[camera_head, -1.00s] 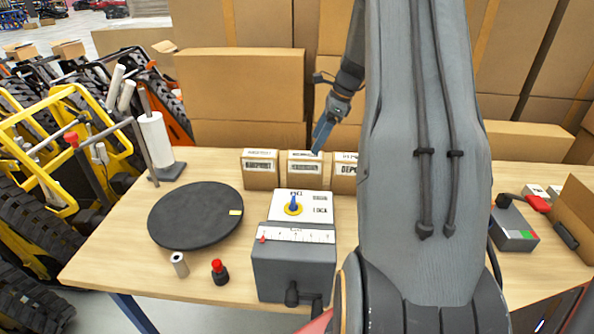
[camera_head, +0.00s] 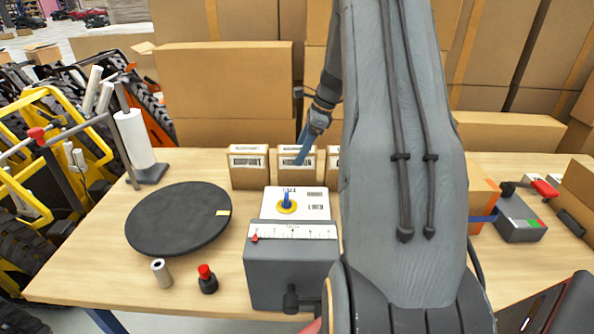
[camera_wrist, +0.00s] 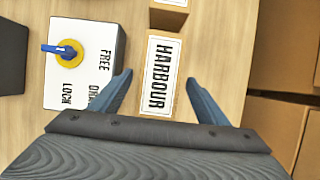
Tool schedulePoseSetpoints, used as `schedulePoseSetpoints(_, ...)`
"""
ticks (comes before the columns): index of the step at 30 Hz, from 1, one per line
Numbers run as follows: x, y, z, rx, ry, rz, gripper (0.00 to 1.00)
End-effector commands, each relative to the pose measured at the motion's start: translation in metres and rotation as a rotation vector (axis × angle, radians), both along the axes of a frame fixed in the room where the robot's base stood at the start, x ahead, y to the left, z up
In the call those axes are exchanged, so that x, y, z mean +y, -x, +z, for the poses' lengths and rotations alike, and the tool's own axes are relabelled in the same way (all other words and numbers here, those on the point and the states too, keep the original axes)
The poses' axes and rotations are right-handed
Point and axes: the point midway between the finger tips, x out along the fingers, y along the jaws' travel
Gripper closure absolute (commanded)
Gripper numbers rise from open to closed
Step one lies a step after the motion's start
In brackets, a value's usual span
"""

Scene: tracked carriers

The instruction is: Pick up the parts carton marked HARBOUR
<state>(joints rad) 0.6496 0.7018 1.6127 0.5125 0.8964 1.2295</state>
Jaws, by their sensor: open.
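The HARBOUR parts carton (camera_wrist: 161,75) is a small brown box with a white label, seen from above in the wrist view. My gripper (camera_wrist: 157,77) is open, with one blue finger on either side of this carton. No contact with it can be made out. In the head view my gripper (camera_head: 299,160) is at the middle carton (camera_head: 293,174) of a row of three, which appears to be the HARBOUR one. The left carton (camera_head: 249,180) stands beside it, with a gap. The right carton (camera_head: 333,165) is mostly hidden by my arm.
A panel with a blue knob (camera_head: 287,202) stands in front of the middle carton, with a grey box (camera_head: 290,275) nearer. A black turntable (camera_head: 178,218) is left. Large boxes (camera_head: 225,95) rise behind. An orange-sided box (camera_head: 484,195) and grey device (camera_head: 519,219) are right.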

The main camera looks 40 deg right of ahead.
Motion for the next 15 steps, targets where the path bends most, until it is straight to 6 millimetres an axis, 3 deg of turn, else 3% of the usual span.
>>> schedulePoseSetpoints(15,0.022,-0.015,-0.051,0.001,0.0,0.0,0.31)
